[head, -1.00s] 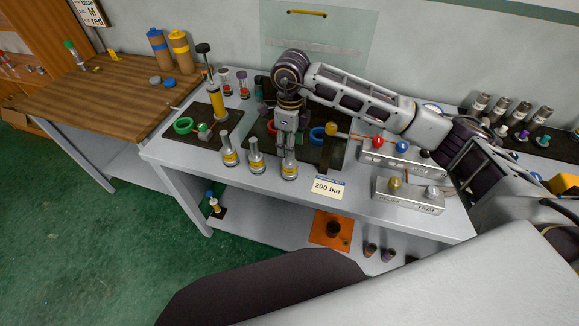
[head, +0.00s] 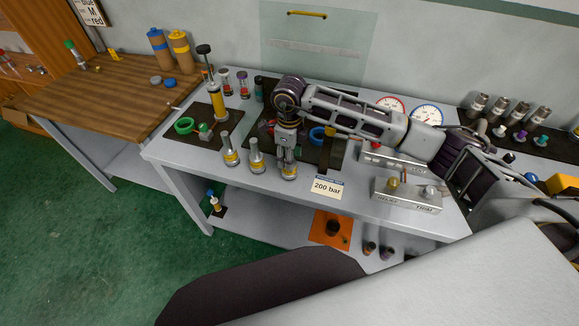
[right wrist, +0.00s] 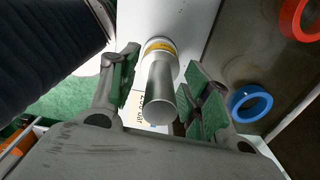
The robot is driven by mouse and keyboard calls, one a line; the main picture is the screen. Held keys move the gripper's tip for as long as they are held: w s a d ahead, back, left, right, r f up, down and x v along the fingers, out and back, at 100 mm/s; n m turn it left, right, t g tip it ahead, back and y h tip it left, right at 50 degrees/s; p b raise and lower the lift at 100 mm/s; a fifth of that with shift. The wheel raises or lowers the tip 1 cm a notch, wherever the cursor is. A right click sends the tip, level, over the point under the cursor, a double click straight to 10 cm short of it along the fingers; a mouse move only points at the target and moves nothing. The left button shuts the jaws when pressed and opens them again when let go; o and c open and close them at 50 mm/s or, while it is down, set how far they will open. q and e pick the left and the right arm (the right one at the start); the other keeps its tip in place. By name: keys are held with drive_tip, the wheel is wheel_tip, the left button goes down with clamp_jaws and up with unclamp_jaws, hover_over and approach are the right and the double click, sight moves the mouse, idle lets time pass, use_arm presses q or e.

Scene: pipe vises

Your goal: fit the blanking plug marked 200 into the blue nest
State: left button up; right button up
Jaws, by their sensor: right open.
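Three blanking plugs with silver stems and yellow bands stand in a row near the bench's front: a left one (head: 231,150), a middle one (head: 256,163) and a right one (head: 289,173). Their markings are too small to read. My right gripper (head: 287,156) is over the right plug, pointing down. In the right wrist view the open fingers (right wrist: 158,92) stand either side of that plug's stem (right wrist: 160,95), with gaps visible. The blue nest (head: 317,134) is an empty-looking ring behind and to the right; it also shows in the right wrist view (right wrist: 249,103). My left gripper is out of view.
A card reading "200 bar" (head: 327,188) lies at the bench's front edge. A red ring (right wrist: 302,18) lies beyond the blue nest. A valve block (head: 405,198) stands to the right, and a hand pump (head: 217,100) and green ring (head: 184,125) to the left.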

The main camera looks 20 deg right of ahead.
drive_tip(key=shift+c, duration=1.4)
drive_tip(key=c, duration=0.4)
clamp_jaws()
drive_tip(key=shift+r, duration=0.15)
wheel_tip(320, 180, up, 8)
drive_tip(key=shift+f+b, duration=0.15)
drive_tip(key=shift+b, duration=0.4)
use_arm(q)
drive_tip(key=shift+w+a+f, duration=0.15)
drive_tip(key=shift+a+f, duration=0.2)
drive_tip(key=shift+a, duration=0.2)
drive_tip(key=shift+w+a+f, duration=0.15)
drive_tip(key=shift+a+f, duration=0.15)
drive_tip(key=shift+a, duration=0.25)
use_arm(e)
drive_tip(key=shift+r, duration=1.05)
